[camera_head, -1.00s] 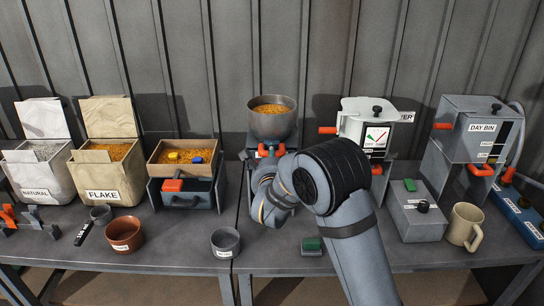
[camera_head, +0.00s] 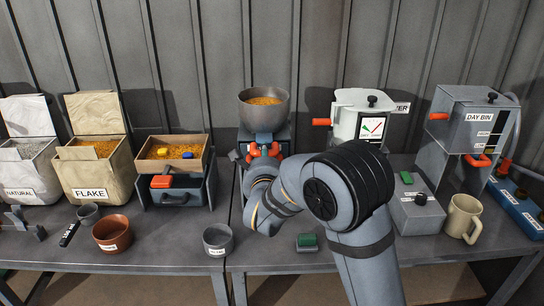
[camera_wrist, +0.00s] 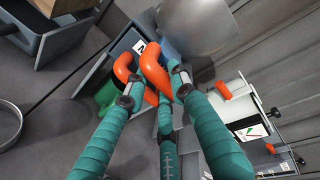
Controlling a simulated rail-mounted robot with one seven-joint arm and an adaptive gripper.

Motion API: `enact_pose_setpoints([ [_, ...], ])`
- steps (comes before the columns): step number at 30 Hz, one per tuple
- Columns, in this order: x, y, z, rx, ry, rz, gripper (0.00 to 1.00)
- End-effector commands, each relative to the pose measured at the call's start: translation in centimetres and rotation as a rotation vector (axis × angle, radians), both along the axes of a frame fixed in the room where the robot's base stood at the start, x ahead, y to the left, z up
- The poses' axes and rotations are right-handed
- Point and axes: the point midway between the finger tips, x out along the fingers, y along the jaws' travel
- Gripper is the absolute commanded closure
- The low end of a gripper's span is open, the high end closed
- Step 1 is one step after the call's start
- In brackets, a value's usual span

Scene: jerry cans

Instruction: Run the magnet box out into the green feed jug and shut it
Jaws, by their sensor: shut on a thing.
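A steel bowl-shaped hopper (camera_head: 264,116) full of orange pellets stands on a grey box unit (camera_head: 281,139), possibly the magnet box. An orange handle (camera_head: 265,150) sits on the unit's front. In the wrist view, the teal fingers of my gripper (camera_wrist: 154,84) are shut on the orange handle (camera_wrist: 151,68). The hopper shows above it in the wrist view (camera_wrist: 203,25). A green thing (camera_wrist: 104,94), perhaps the feed jug, shows partly low beside the unit. In the head view my arm hides the space below the handle.
Left stand a wooden-topped tray (camera_head: 178,168), the FLAKE bag (camera_head: 100,170), a brown pot (camera_head: 112,233) and a grey cup (camera_head: 217,239). Right stand a white dial unit (camera_head: 357,122), a grey box (camera_head: 416,213), a mug (camera_head: 462,218) and the DAY BIN (camera_head: 470,125). A small green-topped block (camera_head: 307,242) lies near the front edge.

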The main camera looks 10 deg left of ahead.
Motion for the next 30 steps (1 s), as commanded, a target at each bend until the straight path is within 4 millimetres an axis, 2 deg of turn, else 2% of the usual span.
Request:
enact_pose_setpoints([
  [3, 0.0, 0.1, 0.1, 0.0, -0.001, 0.002, 1.0],
  [4, 0.0, 0.1, 0.1, 0.0, -0.001, 0.002, 0.74],
  [12, 0.0, 0.0, 0.1, 0.0, -0.001, 0.0, 0.58],
  [23, -0.4, -0.1, 0.1, 0.0, 0.0, 0.0, 0.57],
  [26, -1.5, -0.2, 0.4, 0.0, -0.001, 0.001, 0.57],
  [30, -4.3, -0.5, 1.0, 0.0, -0.001, 0.004, 0.57],
])
